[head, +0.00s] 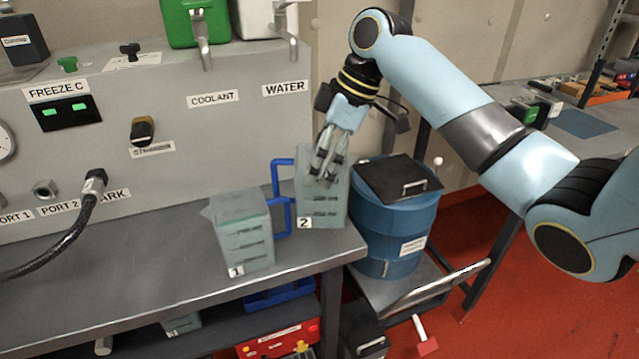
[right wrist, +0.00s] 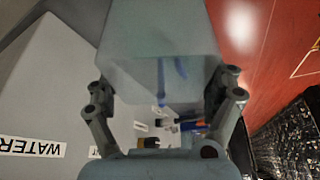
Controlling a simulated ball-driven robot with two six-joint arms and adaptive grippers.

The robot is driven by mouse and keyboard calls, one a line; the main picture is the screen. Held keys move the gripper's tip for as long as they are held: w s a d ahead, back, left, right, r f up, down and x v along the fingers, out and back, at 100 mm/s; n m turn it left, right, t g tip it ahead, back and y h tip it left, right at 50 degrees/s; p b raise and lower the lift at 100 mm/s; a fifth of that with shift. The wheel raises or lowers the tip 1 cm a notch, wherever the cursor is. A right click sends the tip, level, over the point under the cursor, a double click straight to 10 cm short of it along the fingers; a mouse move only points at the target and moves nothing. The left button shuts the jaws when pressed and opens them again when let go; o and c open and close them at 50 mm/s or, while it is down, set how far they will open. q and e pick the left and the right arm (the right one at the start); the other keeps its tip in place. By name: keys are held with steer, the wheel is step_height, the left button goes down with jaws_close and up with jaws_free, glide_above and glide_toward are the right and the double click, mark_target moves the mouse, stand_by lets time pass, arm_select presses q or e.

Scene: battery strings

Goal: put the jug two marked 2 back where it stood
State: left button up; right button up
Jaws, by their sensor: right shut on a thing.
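Jug two (head: 322,207), a grey-green see-through box with a label 2 and a blue handle on its left, is at the right end of the grey bench. My right gripper (head: 326,168) is shut on it from above. In the right wrist view the jug (right wrist: 160,85) sits between the two fingers (right wrist: 165,95). Its base is close to the bench top; I cannot tell whether it touches. Jug one (head: 240,240), marked 1, stands upright to its left and nearer, with a blue handle on its right. My left gripper is not in view.
The grey panel with COOLANT and WATER labels (head: 286,88) rises behind the jugs. A blue drum (head: 388,235) with a black lid stands just right of the bench edge. A black hose (head: 70,240) lies at the left. The bench front (head: 150,280) is clear.

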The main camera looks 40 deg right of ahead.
step_height(320, 180, down, 2)
steer(key=shift+f, duration=0.1)
step_height(320, 180, down, 3)
steer(key=shift+f, duration=0.15)
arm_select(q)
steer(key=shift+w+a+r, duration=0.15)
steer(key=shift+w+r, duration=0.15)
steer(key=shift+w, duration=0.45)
arm_select(e)
steer(key=shift+f, duration=0.15)
steer(key=o, duration=1.5)
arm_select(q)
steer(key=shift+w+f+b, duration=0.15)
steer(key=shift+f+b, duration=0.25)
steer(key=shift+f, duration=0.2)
arm_select(e)
steer(key=v, duration=1.2)
